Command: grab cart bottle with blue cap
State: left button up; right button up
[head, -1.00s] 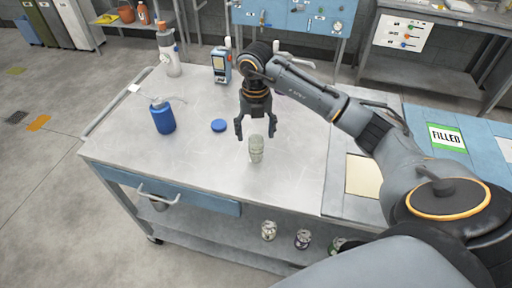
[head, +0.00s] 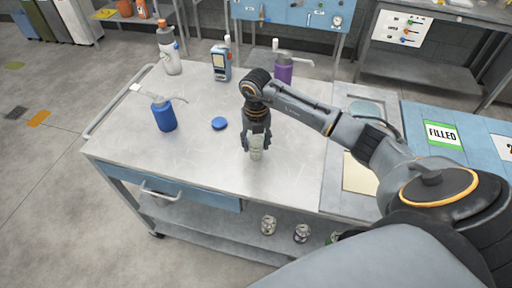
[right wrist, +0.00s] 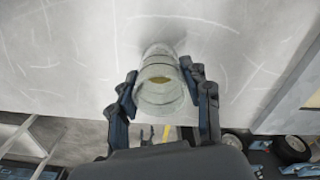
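A small clear, greenish bottle (head: 257,153) stands upright on the cart top (head: 205,175). Its open mouth shows in the right wrist view (right wrist: 160,83), with no cap on it. A round blue cap (head: 219,123) lies flat on the cart to the left of the bottle. My right gripper (head: 257,146) is above the bottle, with its open fingers on either side. In the right wrist view the fingers (right wrist: 160,80) flank the bottle closely; firm contact cannot be made out. My left gripper is not in view.
A blue pump bottle (head: 164,116), a white bottle with an orange-brown top (head: 168,52), a blue handheld device (head: 221,63) and a purple pump bottle (head: 283,70) stand on the cart. Several cans (head: 268,225) sit on the lower shelf. The cart's front left is clear.

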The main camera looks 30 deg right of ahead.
jog(key=c, duration=0.5)
jog(key=shift+c, duration=0.2)
